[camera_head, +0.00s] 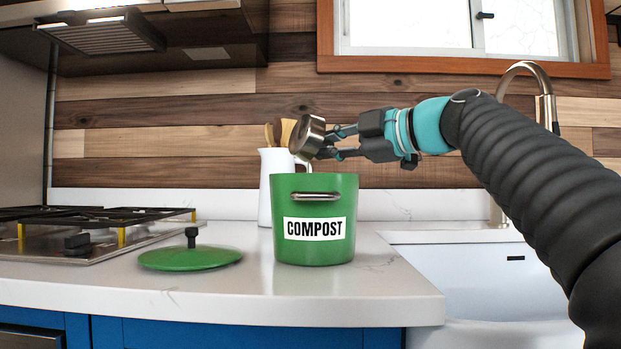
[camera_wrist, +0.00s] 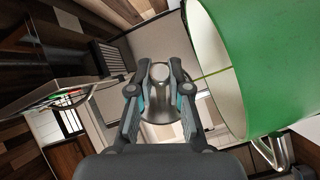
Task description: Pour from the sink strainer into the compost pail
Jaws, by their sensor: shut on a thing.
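The sink strainer (camera_head: 308,137) is a small metal cup, tilted on its side above the compost pail. My gripper (camera_head: 338,142) is shut on it; in the wrist view my gripper (camera_wrist: 160,78) has its fingers on both sides of the metal strainer (camera_wrist: 160,107). The compost pail (camera_head: 314,249) is green with a white COMPOST label and stands open on the counter. Its green side also fills the right of the wrist view (camera_wrist: 262,60). The strainer's contents and the pail's bottom are hidden.
The green lid (camera_head: 190,258) lies on the counter (camera_head: 240,290) left of the pail. A white pitcher (camera_head: 266,185) with wooden utensils stands behind it. A gas stove (camera_head: 80,240) is at left. The white sink (camera_head: 480,270) and faucet (camera_head: 543,90) are at right.

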